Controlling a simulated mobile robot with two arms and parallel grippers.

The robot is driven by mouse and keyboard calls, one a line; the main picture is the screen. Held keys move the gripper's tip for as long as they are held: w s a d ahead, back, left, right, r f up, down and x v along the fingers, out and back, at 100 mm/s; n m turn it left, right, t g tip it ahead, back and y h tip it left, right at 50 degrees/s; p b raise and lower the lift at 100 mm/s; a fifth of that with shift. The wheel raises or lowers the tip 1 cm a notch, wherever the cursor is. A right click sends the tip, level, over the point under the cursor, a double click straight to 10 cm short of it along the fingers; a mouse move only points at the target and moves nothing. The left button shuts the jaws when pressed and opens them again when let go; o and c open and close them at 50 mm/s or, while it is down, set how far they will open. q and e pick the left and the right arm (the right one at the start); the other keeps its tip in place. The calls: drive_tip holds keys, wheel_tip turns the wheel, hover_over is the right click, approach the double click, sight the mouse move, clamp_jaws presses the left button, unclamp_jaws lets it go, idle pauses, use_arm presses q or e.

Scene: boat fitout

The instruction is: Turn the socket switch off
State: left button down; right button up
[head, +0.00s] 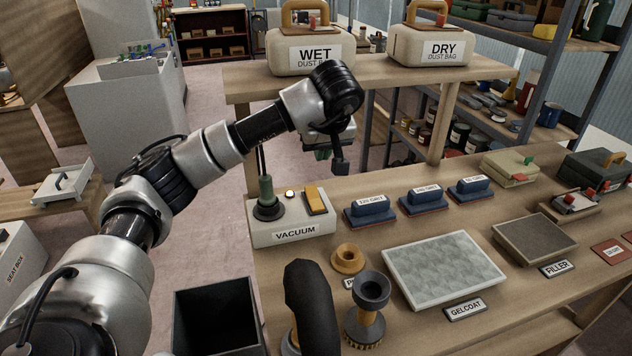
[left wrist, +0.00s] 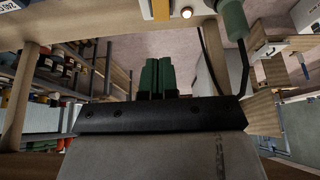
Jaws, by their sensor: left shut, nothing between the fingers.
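The white box labelled VACUUM (head: 291,229) stands on the near left of the bench. On its top are a yellow-orange rocker switch (head: 315,199), a small glowing lamp (head: 289,193) and a green plug (head: 266,190) with a dark base and a cable. My left gripper (head: 339,166) hangs above and behind the switch, apart from it, and is shut and empty. In the left wrist view its green fingers (left wrist: 157,76) are together, with the orange switch (left wrist: 161,10), lit lamp (left wrist: 187,12) and green plug (left wrist: 232,18) at the top edge. My right gripper does not show.
Blue sanding blocks (head: 369,210) sit right of the box. A yellow ring (head: 348,259), a dark curved object (head: 310,300) and a grey gelcoat panel (head: 445,268) lie nearer. Dust bags WET (head: 311,52) and DRY (head: 435,45) stand on a raised shelf (head: 380,75) behind.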

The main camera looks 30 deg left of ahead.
use_arm(q)
drive_tip(key=shift+r, duration=0.1)
drive_tip(key=p, duration=0.2)
approach(312, 189)
drive_tip(key=x, duration=0.7)
drive_tip(key=shift+w, duration=0.15)
drive_tip(key=shift+a, duration=0.1)
drive_tip(key=shift+w+a+f+g+h, duration=0.2)
drive_tip(key=shift+f+g+h, duration=0.2)
drive_tip(key=shift+f+h, duration=0.15)
drive_tip(key=shift+s+d+r+p, duration=0.1)
drive_tip(key=shift+p, duration=0.2)
